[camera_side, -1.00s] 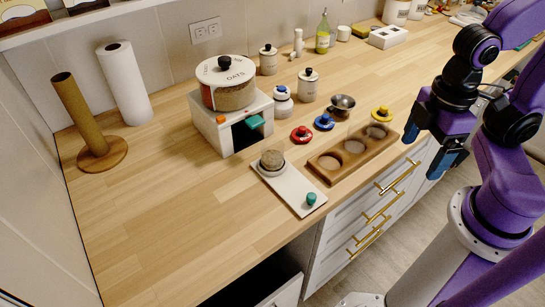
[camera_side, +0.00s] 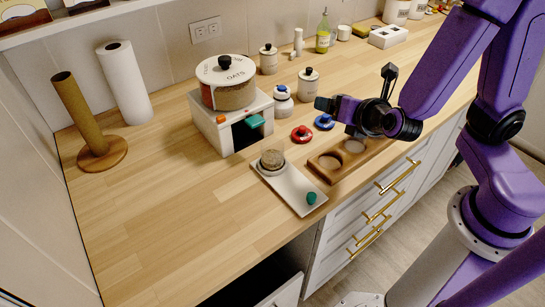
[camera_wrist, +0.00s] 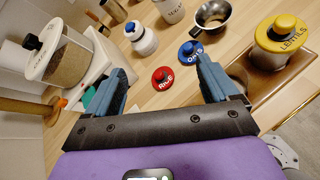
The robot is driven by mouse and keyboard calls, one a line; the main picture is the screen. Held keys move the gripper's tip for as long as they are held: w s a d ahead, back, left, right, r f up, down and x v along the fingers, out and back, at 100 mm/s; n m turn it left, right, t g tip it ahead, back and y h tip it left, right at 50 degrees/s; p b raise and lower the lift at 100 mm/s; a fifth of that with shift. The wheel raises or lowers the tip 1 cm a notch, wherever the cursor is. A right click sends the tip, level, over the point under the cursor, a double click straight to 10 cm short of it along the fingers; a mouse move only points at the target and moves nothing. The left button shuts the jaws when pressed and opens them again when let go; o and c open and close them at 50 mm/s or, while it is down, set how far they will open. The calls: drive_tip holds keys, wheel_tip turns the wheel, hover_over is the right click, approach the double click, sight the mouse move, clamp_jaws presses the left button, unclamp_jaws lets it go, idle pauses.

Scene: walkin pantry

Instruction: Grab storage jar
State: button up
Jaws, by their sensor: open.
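The largest storage jar (camera_side: 232,97) is clear, with a white lid marked OATS and a black knob. It stands on a white box at the back left and shows at upper left in the wrist view (camera_wrist: 66,62). A jar with a yellow lid marked LENTILS (camera_wrist: 281,40) stands at upper right in the wrist view; my arm hides it in the side view. My gripper (camera_wrist: 162,68) is open and empty. In the side view, my gripper (camera_side: 356,92) is above the counter near the wooden tray. The red lid (camera_wrist: 162,77) and blue lid (camera_wrist: 190,51) show between the fingers.
The wooden tray (camera_side: 321,172) lies near the front edge beside a white board (camera_side: 296,190). White canisters (camera_side: 308,86) and a blue-topped white jar (camera_side: 282,103) stand behind. A paper roll (camera_side: 126,85) stands at left. The front left counter is clear.

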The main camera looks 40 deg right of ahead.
drive_tip(key=w+a+f+n+t+y, duration=0.2)
drive_tip(key=a+n+y, duration=0.1)
drive_tip(key=a+n, duration=0.2)
drive_tip(key=n+y, duration=0.5)
drive_tip(key=n, duration=0.1)
approach(263, 144)
drive_tip(key=shift+w+g, duration=0.4)
drive_tip(key=shift+w, duration=0.45)
drive_tip(key=shift+w+a+f+n, duration=0.25)
drive_tip(key=shift+w+n, duration=0.05)
drive_tip(key=shift+w, duration=0.15)
drive_tip(key=shift+x, duration=3.2)
drive_tip(key=shift+c, duration=0.3)
drive_tip(key=c, duration=1.1)
drive_tip(key=shift+r, duration=0.1)
